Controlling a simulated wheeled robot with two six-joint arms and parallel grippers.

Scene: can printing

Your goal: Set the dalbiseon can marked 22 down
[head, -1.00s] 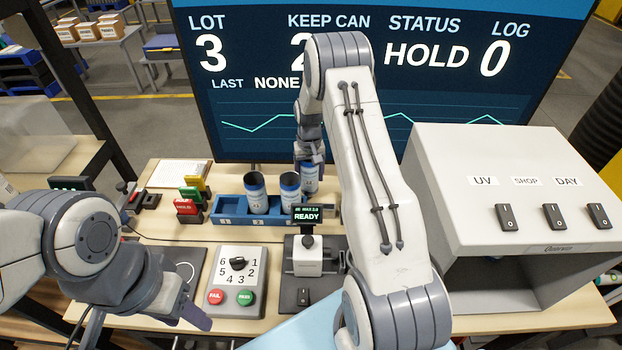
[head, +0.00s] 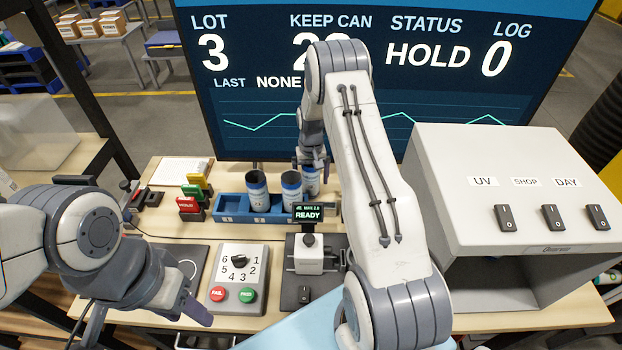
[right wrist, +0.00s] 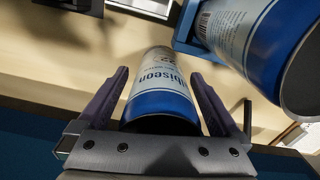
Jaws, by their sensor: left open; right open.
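The dalbiseon can marked 22 (right wrist: 160,90) is white with a blue band and shows part of its name in the right wrist view. It stands between the open fingers of my right gripper (right wrist: 160,75). In the head view this gripper (head: 312,160) is over the rightmost can (head: 311,184), at the right end of the blue rack (head: 232,208). The gripper hides its upper part, and I cannot tell whether its base sits in a slot. My left gripper (head: 200,312) is open and empty at the lower left.
Two other cans (head: 257,192) (head: 291,192) stand in the rack. One is close beside the right gripper in the wrist view (right wrist: 265,50). A READY device (head: 308,250) and a dial box (head: 236,275) stand in front. A grey switch booth (head: 480,235) stands at right.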

